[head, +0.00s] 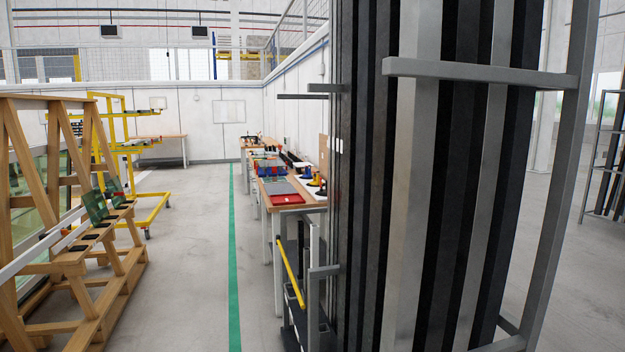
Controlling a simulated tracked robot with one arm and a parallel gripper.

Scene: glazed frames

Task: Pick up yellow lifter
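Small yellow-and-dark items (315,181) stand at the right edge of a workbench (309,203) in the middle distance. One of them may be the yellow lifter, but they are too small to tell. A red flat item (287,200) lies at the bench's near end, with a grey flat item (278,187) behind it. Blue and red bins (270,171) stand farther back. My gripper is not in view, so its state does not show.
A tall rack (400,200) of dark and grey profiles fills the right. A low cart with a yellow bar (291,272) stands before the bench. A wooden A-frame (110,290) is at left, a yellow trolley (150,207) behind. The floor around the green line (233,260) is clear.

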